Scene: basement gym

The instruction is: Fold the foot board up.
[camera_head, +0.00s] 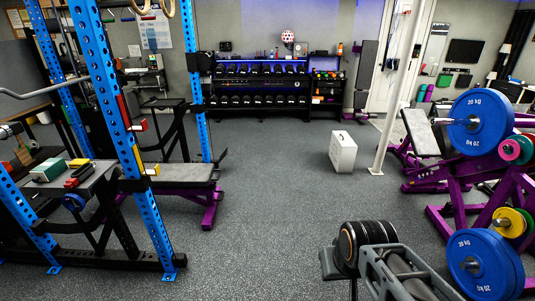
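I cannot pick out the foot board with certainty. One candidate is a flat grey padded board (420,132), tilted on a purple frame at the right, partly behind the blue plates. Another flat dark board (366,66) stands upright near the back wall. My gripper is not clearly in view. A grey framed part with dark rounded pieces fills the bottom edge right of centre; I cannot tell whether it is mine. Nothing is seen to be held.
A blue rack (110,95) with a small table (75,185) stands left, a bench (180,174) beside it. A dumbbell (364,240) sits front centre. A white box (342,151), pale post (398,90) and blue plates (483,122) stand right.

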